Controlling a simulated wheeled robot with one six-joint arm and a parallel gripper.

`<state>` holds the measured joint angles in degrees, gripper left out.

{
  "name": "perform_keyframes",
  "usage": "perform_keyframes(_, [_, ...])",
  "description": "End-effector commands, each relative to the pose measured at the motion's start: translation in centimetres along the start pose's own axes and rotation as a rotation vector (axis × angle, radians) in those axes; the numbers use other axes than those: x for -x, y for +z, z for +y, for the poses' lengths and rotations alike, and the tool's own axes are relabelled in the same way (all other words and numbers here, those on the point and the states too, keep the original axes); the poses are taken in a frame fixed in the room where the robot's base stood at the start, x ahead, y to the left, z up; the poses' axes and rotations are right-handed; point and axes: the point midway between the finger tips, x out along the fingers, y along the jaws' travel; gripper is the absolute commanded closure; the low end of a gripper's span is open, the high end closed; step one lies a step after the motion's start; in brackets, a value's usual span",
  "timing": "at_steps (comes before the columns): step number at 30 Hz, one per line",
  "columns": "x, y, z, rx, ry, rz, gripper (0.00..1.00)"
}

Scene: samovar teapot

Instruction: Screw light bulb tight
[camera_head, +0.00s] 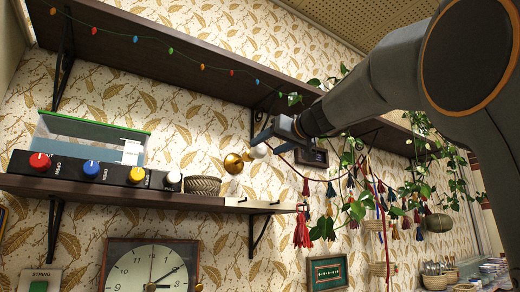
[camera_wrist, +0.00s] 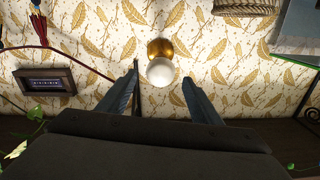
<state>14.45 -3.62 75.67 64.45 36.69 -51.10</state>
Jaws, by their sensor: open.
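A white round light bulb (camera_head: 258,151) sits in a brass wall fixture (camera_head: 234,163) on the leaf-patterned wall, just above the shelf. In the wrist view the bulb (camera_wrist: 161,71) shows below the brass base (camera_wrist: 160,48), between and beyond my fingertips. My gripper (camera_head: 264,143) is open and empty, with its fingers around or close to the bulb in the head view. In the wrist view the two blue-grey fingers (camera_wrist: 161,78) stand apart on either side of the bulb, with no contact visible. The thread inside the fixture is hidden.
A shelf (camera_head: 130,197) below holds a woven basket (camera_head: 202,186) and a panel with coloured knobs (camera_head: 90,171). An upper shelf (camera_head: 160,50) carries a string of lights. Hanging plants and tassels (camera_head: 375,205) are at the right. A small framed display (camera_wrist: 45,81) is on the wall.

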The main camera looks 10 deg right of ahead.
Motion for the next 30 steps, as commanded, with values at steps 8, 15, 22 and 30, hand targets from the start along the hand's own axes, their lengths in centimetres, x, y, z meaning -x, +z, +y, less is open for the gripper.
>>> perform_keyframes(8, [-3.9,-0.1,-0.1,-0.003,-0.001,-0.003,0.41])
perform_keyframes(15, [-5.2,0.0,0.1,-0.002,0.003,-0.001,0.41])
perform_keyframes(22, [-5.3,0.1,0.2,-0.002,0.005,-0.001,0.41])
perform_keyframes(30, [-5.3,0.1,0.2,-0.002,0.005,-0.002,0.82])
